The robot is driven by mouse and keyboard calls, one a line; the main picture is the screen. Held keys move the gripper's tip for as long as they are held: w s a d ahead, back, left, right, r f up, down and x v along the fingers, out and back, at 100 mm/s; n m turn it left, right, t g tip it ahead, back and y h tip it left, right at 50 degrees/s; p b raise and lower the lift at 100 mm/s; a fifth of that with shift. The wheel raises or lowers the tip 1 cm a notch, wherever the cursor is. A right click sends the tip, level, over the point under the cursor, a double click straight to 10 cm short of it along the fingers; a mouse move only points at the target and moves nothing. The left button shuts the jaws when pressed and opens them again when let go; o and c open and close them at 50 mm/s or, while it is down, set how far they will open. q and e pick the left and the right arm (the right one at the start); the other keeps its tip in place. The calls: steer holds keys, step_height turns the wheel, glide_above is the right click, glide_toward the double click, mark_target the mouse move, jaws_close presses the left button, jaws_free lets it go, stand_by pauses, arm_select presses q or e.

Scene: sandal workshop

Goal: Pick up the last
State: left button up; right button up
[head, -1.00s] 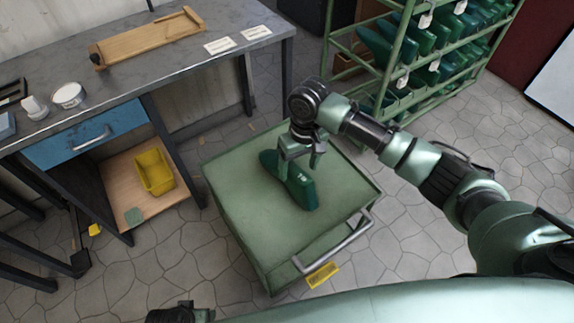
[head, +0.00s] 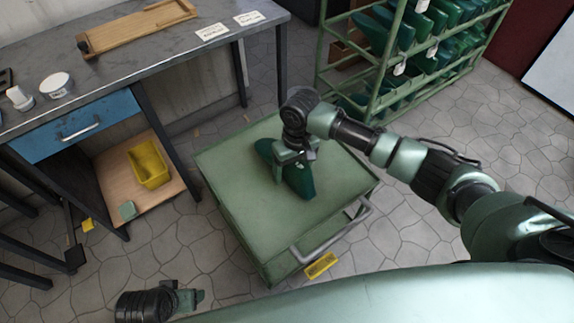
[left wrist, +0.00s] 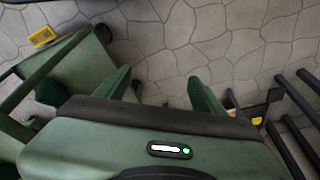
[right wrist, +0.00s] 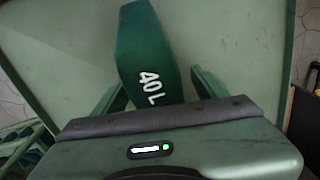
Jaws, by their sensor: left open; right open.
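The last (head: 297,180) is a dark green foot-shaped form lying on the top of a green cart (head: 235,185). In the right wrist view the last (right wrist: 148,60) shows a white "40L" mark. My right gripper (head: 292,172) is over the last, with its fingers pointing down. In the right wrist view its open fingers (right wrist: 155,95) stand on either side of the last's near end; I cannot tell whether they touch it. My left gripper (head: 190,298) is low at the front left, open and empty over the floor; its fingers also show in the left wrist view (left wrist: 162,88).
A grey workbench (head: 165,70) with a blue drawer (head: 80,125) stands at the left. A yellow bin (head: 149,165) sits on its lower shelf. A green rack (head: 372,75) of several lasts stands behind the cart. The cart's handle (head: 335,235) faces me.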

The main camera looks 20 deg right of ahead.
steer(key=c, duration=1.4)
steer(key=shift+r, duration=0.1)
steer(key=shift+c, duration=0.2)
